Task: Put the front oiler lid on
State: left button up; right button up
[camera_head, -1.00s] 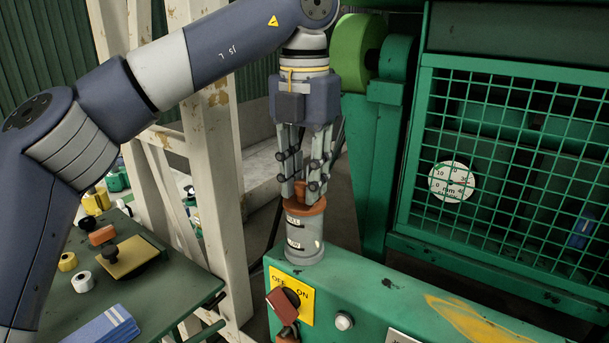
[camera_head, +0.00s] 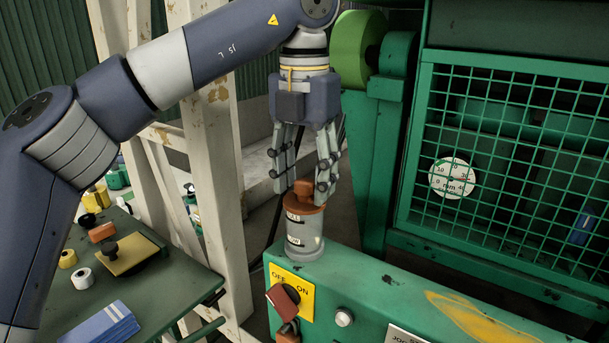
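The front oiler is a clear, labelled cup (camera_head: 304,232) standing on the corner of the green machine housing. Its orange-brown lid (camera_head: 304,200) with a raised knob sits on top of the cup and looks level. Whether it is fully seated I cannot tell. My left gripper (camera_head: 302,193) points down over the lid, its fingers spread to either side of the knob with a visible gap. It looks open and holds nothing. My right gripper is not in view.
A green mesh guard (camera_head: 510,150) with a round dial (camera_head: 452,178) stands at the right. A red switch on a yellow OFF/ON plate (camera_head: 306,297) is in front of the oiler. A green table (camera_head: 150,290) at the left carries several small items.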

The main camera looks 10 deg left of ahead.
pick_arm(q)
jog(key=shift+r, duration=0.1)
notch_tip(320, 180, up, 7)
jog(key=shift+r, duration=0.15)
dwell(0.3)
dwell(1.0)
